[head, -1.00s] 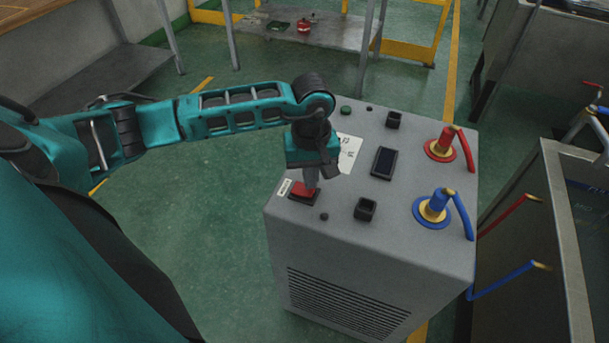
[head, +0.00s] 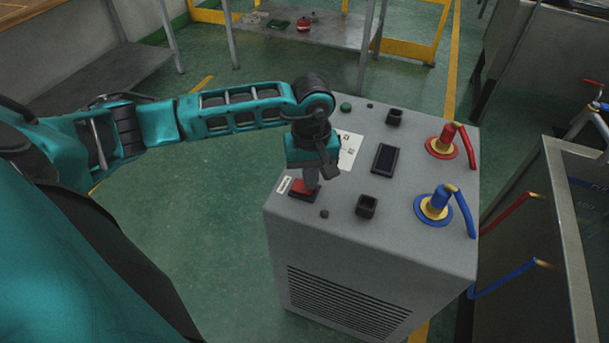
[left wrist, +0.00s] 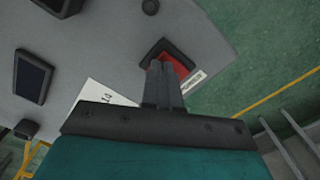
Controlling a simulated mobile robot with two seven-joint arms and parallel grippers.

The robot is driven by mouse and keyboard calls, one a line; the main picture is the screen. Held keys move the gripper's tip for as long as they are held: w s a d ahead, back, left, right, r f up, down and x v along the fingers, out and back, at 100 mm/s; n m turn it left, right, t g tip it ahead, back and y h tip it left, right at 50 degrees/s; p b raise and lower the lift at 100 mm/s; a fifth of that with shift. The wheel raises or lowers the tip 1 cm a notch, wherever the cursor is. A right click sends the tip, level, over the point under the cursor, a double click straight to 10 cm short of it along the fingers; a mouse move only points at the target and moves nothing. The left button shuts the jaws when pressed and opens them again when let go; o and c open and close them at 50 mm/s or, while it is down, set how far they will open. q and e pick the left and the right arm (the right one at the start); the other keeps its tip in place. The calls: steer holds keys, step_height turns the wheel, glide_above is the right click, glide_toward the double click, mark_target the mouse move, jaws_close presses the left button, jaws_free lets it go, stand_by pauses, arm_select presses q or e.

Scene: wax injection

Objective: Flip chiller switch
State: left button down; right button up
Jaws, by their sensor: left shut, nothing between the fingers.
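The grey chiller box (head: 400,262) stands at centre right in the head view. A red rocker switch (head: 302,190) in a black frame sits at the near left corner of its top, beside a small white label. My left gripper (head: 311,184) is shut and empty, pointing down, with its fingertips at the switch. In the left wrist view the shut fingertips (left wrist: 160,70) overlap the red switch (left wrist: 177,62) and hide part of it. Whether they touch it or hover just above, I cannot tell. My right gripper is not in view.
The top also holds a dark display (head: 386,159), a red valve fitting (head: 443,143), a blue fitting (head: 436,206), black sockets and a green button (head: 346,107). A metal tank (head: 560,240) with red and blue hoses stands close on the right. Green floor is clear to the left.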

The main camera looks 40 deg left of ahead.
arm_select(q)
steer(key=shift+f+b, duration=0.45)
steer(key=shift+f, duration=0.1)
steer(key=shift+r, duration=0.15)
steer(key=shift+r+p, duration=2.2)
steer(key=shift+r, duration=1.25)
